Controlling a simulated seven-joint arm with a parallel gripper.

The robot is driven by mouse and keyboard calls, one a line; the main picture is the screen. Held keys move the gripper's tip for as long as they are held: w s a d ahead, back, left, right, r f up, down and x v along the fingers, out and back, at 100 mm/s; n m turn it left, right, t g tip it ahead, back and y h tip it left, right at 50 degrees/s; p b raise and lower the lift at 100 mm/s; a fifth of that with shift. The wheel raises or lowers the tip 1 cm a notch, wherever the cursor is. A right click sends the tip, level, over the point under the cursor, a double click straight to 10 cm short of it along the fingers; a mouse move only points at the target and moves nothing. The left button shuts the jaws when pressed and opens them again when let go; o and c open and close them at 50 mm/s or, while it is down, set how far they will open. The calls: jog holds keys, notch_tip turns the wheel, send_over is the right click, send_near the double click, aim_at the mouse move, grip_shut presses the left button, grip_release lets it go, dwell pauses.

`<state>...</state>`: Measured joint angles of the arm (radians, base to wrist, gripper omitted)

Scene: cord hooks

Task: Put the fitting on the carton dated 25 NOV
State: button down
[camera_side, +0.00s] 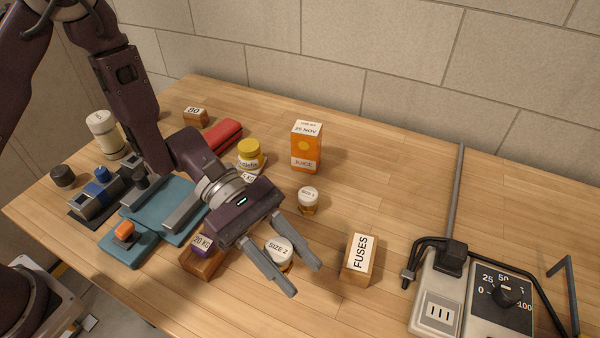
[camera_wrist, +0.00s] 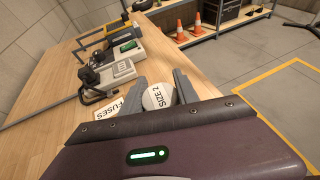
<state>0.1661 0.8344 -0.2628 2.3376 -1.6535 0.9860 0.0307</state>
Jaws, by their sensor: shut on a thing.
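The orange juice carton (camera_side: 306,154) stands upright toward the back of the table in the side view, with a white label reading 25 NOV near its top. Its top looks bare. A round, white-topped fitting marked SIZE 2 (camera_side: 279,246) is between the fingers of my gripper (camera_side: 305,280), in front of the carton. In the wrist view the SIZE 2 fitting (camera_wrist: 158,97) shows between the two fingers of my gripper (camera_wrist: 159,78), which is shut on it. Its lower part is hidden, so I cannot tell whether it touches the table.
A smaller SIZE 1 piece (camera_side: 308,201) stands between carton and gripper. A FUSES block (camera_side: 358,260) is to the right, a 20 KG block (camera_side: 204,257) to the left. A yellow-lidded jar (camera_side: 250,154) is left of the carton. A dial unit (camera_side: 495,295) stands far right.

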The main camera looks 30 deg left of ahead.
jog(key=w+a+r+n+t, duration=0.1)
jog(key=w+n+t, duration=0.1)
jog(key=w, duration=0.6)
jog(key=w+a+r+n+t, duration=0.1)
jog(key=w+r+n+t, duration=0.1)
jog(key=w, duration=0.5)
notch_tip(320, 180, up, 8)
jog(key=n+t+y, duration=0.1)
jog(key=n+t, duration=0.4)
jog(key=t, duration=0.1)
send_over(319, 127)
notch_tip(319, 127, down, 9)
jog(key=shift+f, duration=0.15)
jog(key=shift+f, duration=0.15)
jog(key=c, duration=0.9)
grip_release()
